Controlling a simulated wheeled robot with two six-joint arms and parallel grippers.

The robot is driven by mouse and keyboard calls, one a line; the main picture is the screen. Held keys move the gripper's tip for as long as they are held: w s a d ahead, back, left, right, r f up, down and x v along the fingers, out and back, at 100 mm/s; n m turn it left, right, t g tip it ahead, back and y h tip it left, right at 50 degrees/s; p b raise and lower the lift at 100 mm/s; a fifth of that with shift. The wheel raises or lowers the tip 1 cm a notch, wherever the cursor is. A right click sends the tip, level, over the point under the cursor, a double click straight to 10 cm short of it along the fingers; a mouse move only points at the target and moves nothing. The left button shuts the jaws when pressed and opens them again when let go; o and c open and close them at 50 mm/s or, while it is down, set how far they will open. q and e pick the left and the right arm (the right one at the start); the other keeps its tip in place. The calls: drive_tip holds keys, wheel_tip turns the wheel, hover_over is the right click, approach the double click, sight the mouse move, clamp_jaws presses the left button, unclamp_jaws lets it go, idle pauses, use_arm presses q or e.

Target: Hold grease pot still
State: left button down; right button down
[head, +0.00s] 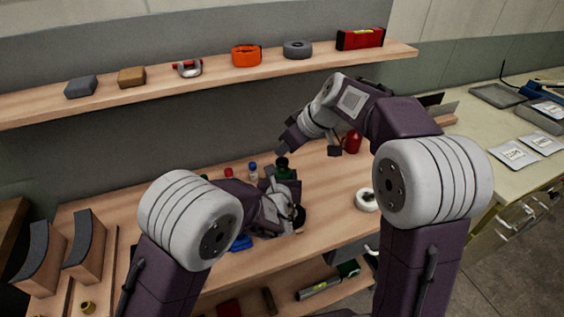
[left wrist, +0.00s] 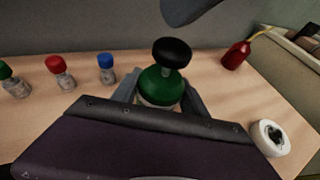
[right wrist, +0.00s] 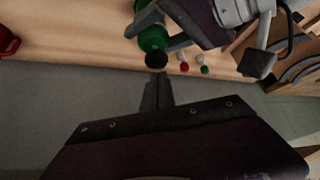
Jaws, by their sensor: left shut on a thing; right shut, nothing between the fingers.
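The grease pot, green with a black knob on top, stands upright on the workbench in the head view (head: 285,173). It also shows in the left wrist view (left wrist: 160,87) and the right wrist view (right wrist: 153,39). My left gripper (left wrist: 160,95) is shut on it, one finger on each side of the green body. My right gripper (right wrist: 156,80) is shut and empty, its fingertips close to the black knob. I cannot tell whether they touch it. Part of the right gripper hangs over the pot at the top of the left wrist view.
Small bottles with red (left wrist: 60,72), blue (left wrist: 106,68) and green (left wrist: 14,80) caps stand left of the pot. A red bottle (left wrist: 236,55) and a white roll (left wrist: 270,137) are to its right. A shelf (head: 215,75) with several items runs above the bench.

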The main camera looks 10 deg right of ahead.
drive_tip(key=shift+f, duration=0.15)
drive_tip(key=shift+f, duration=0.9)
drive_tip(key=shift+r, duration=1.05)
drive_tip(key=shift+r, duration=2.5)
